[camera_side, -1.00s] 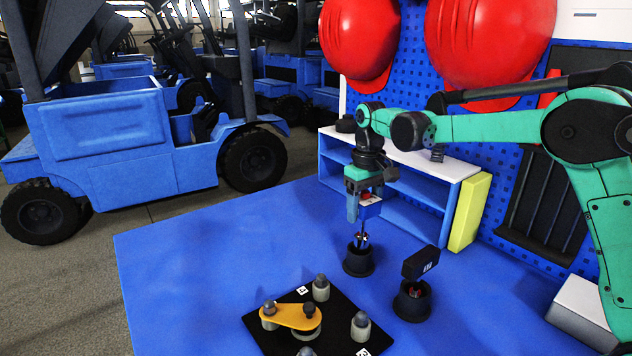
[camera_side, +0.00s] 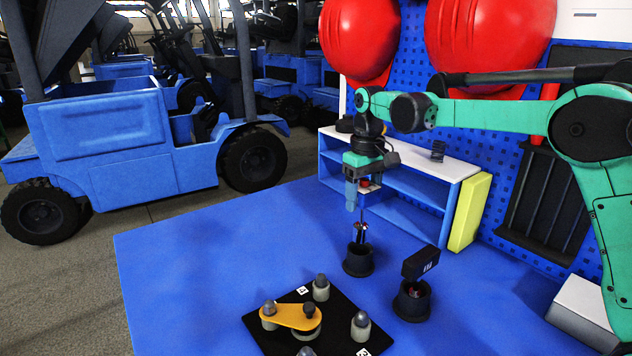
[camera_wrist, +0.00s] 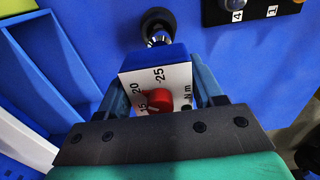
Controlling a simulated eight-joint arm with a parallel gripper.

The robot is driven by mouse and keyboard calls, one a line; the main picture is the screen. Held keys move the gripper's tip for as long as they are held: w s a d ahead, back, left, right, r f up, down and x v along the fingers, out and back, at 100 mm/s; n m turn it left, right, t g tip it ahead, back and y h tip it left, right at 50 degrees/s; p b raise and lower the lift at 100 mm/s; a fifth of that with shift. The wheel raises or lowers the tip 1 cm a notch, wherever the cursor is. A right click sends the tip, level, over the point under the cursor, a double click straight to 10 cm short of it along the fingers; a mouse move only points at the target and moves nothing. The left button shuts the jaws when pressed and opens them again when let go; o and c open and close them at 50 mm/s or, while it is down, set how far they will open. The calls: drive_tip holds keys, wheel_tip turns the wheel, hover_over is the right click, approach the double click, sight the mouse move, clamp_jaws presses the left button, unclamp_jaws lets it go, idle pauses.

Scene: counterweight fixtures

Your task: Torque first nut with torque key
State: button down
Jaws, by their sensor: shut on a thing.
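The torque key (camera_wrist: 157,88) is a blue tool with a white dial face, numbers up to 25 Nm and a red knob. My gripper (camera_side: 357,190) is shut on it above a round black holder (camera_side: 358,262). The key's metal shaft (camera_side: 361,232) points down at the holder's mouth; I cannot tell whether its tip is clear of it. The black fixture plate (camera_side: 262,318) lies in front, with several grey posts topped by dark nuts and an orange arm (camera_side: 292,316). In the wrist view, its corner (camera_wrist: 213,14) shows labels 4 and 1.
A second black holder (camera_side: 412,303) holds a black-headed tool (camera_side: 420,263) to the right. A blue and white shelf (camera_side: 405,190) stands behind, with a yellow block (camera_side: 470,212) at its end. The blue table (camera_side: 190,260) is clear left of the plate.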

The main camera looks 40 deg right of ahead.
drive_tip(key=s+a+r+n, duration=0.1)
drive_tip(key=a+r+n, duration=0.2)
drive_tip(key=a+n, duration=0.65)
drive_tip(key=s+a+r+n, duration=0.25)
drive_tip(key=a+n, duration=0.35)
drive_tip(key=a, duration=0.6)
drive_tip(key=shift+w+d+f, duration=0.1)
drive_tip(key=shift+w+f, duration=0.05)
drive_tip(key=shift+f, duration=0.7)
drive_tip(key=shift+w+f, duration=0.2)
drive_tip(key=shift+f, duration=0.6)
drive_tip(key=shift+w+d+f, duration=0.1)
drive_tip(key=shift+w+f, duration=0.05)
drive_tip(key=shift+f, duration=0.7)
drive_tip(key=shift+f, duration=1.55)
drive_tip(key=shift+m, duration=0.25)
drive_tip(key=m, duration=0.5)
drive_tip(key=shift+m, duration=0.8)
